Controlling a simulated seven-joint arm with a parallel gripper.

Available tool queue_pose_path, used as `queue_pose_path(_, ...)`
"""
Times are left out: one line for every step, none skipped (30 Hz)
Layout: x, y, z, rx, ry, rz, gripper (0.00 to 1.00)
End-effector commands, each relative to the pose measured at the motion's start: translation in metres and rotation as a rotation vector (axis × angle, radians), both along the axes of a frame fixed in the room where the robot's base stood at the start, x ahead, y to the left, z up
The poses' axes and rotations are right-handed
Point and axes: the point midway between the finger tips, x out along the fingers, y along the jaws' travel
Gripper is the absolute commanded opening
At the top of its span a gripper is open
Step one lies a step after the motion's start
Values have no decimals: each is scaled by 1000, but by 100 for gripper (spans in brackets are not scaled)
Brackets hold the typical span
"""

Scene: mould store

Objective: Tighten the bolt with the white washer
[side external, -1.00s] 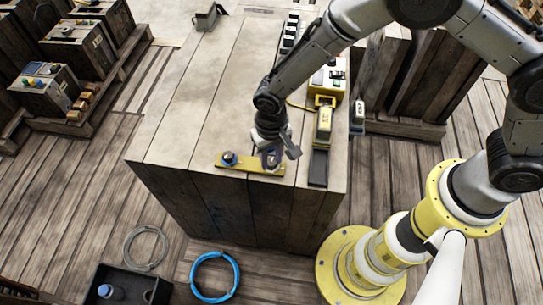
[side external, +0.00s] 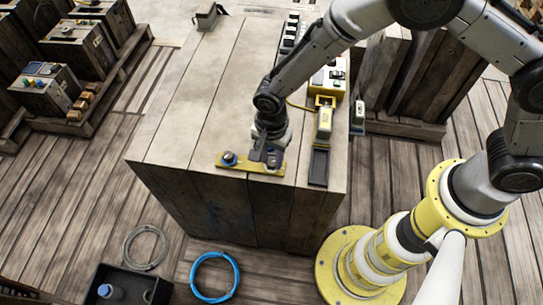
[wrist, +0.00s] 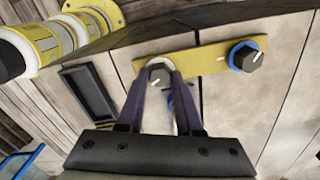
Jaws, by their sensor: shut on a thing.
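A yellow plate (side external: 249,165) lies near the front edge of the wooden bench and carries two dark bolts. The bolt with the white washer (wrist: 160,73) is at the plate's left end in the wrist view; the pale washer shows partly around its head. My gripper (wrist: 161,80) is shut on this bolt's head, one finger on each side. In the side view my gripper (side external: 268,158) comes down over the plate's right end and mostly hides this bolt. The bolt with the blue washer (wrist: 245,57) stands free at the other end, also seen in the side view (side external: 228,158).
A dark shallow tray (side external: 318,167) and a yellow-and-white device (side external: 324,121) sit right of the plate. The bench top (side external: 205,85) left of my arm is mostly clear. A blue hose ring (side external: 214,278) and black bin (side external: 126,284) are on the floor.

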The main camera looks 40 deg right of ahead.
Motion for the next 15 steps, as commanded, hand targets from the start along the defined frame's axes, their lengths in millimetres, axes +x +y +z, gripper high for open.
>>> queue_pose_path(3,1,4,4,-8,-44,0)
queue_pose_path(3,1,4,4,-8,-72,0)
queue_pose_path(3,1,4,4,-8,-108,0)
queue_pose_path(3,1,4,4,-8,-135,0)
queue_pose_path(3,1,4,5,-8,-161,0)
queue_pose_path(3,1,4,5,-8,-194,0)
queue_pose_path(3,1,4,5,-8,-218,0)
queue_pose_path(3,1,4,4,-7,-240,0)
queue_pose_path(3,0,4,4,-7,-269,0)
queue_pose_path(3,0,4,4,-7,-291,0)
queue_pose_path(3,0,4,4,-7,-311,0)
queue_pose_path(3,0,4,4,-7,-336,0)
queue_pose_path(3,0,4,4,-7,-353,0)
queue_pose_path(3,0,4,4,-7,-370,0)
queue_pose_path(3,0,4,4,-7,-390,0)
